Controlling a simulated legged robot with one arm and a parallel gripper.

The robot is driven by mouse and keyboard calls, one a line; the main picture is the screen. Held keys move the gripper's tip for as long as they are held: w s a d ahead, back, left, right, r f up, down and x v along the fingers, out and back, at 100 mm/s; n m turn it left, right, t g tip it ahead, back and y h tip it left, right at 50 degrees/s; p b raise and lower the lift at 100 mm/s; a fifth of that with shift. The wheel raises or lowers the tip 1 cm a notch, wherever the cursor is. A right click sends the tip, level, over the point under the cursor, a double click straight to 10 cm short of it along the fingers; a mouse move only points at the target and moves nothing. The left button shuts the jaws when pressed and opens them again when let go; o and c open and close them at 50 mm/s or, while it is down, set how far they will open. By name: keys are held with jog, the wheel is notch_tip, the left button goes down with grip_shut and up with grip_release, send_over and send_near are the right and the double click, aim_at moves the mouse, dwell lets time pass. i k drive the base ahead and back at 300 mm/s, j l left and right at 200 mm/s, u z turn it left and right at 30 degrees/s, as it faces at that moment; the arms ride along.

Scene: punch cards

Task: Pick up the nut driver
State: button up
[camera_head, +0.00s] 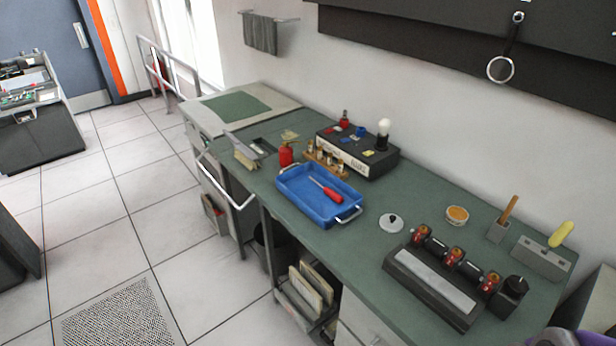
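A tool with a red handle (332,195) and a thin metal shaft lies in the blue tray (290,200); it looks like the nut driver, but its tip is too small to tell. The handle points to the lower right and the shaft to the upper left. The tray sits on the green workbench (365,240) and has metal handles at its ends. No gripper fingers are visible, so I cannot tell where my gripper is relative to the tool.
Behind the tray stand a black box (383,165), a wooden rack of small bottles (325,161) and a red oil can (286,154). A white lidded dish (391,223) and a long grey device (433,285) are to the right. Open floor (150,225) lies left.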

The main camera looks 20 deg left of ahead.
aim_at(336, 198)
jog(key=u, duration=1)
jog(key=i+j+z, duration=0.1)
jog(key=z, duration=0.5)
jog(key=i+j+z, duration=0.15)
jog(key=j, duration=0.2)
jog(key=i+j+z, duration=0.15)
jog(key=j, duration=0.25)
jog(key=i+j+z, duration=0.15)
jog(key=j, duration=0.2)
jog(key=i+j+z, duration=0.1)
jog(key=j, duration=0.3)
jog(key=i+j+z, duration=0.15)
jog(key=j, duration=0.3)
jog(key=i+j, duration=0.1)
jog(key=j, duration=0.45)
jog(key=i+j, duration=0.1)
jog(key=j, duration=0.5)
